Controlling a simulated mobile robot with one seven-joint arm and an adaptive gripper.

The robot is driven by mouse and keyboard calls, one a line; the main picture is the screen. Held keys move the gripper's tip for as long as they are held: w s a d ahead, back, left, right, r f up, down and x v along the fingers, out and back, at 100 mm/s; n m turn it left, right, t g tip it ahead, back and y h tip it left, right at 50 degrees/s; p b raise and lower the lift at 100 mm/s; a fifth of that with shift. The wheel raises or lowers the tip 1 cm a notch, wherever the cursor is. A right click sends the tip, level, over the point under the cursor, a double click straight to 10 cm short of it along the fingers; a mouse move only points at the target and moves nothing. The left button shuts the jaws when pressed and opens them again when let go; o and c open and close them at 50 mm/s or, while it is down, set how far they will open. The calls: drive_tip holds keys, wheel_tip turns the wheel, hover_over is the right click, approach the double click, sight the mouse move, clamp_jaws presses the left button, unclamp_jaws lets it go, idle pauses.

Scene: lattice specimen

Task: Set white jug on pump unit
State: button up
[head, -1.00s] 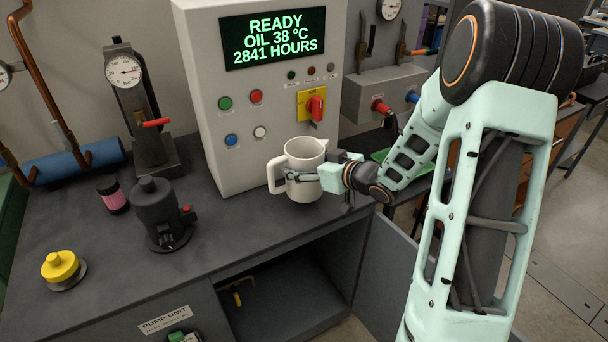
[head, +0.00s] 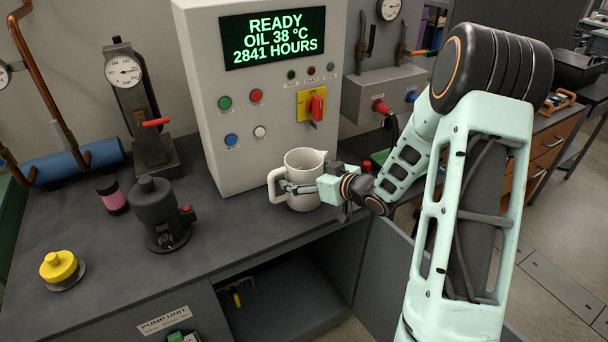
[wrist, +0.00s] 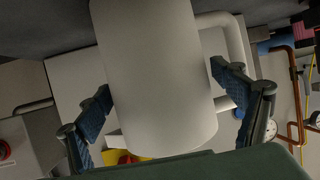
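The white jug (head: 304,165) is upright, with its handle to the left and spout to the right. It stands out in front of the grey control cabinet, over the right part of the pump unit's dark top (head: 228,240). A PUMP UNIT label (head: 165,321) is on the front below. My gripper (head: 296,187) is shut on the jug's body from the right. In the wrist view the jug (wrist: 155,70) fills the space between the two fingers (wrist: 163,82).
The control cabinet (head: 215,110) stands close behind the jug. A black device (head: 158,212), a yellow-capped item (head: 59,267) and a pink-banded jar (head: 113,196) stand to the left. The dark top is clear between the black device and jug. An open compartment (head: 285,295) lies below.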

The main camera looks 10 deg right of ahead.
drive_tip(key=shift+r, duration=0.15)
drive_tip(key=v, duration=1.2)
drive_tip(key=shift+p, duration=0.3)
drive_tip(key=shift+d, duration=0.1)
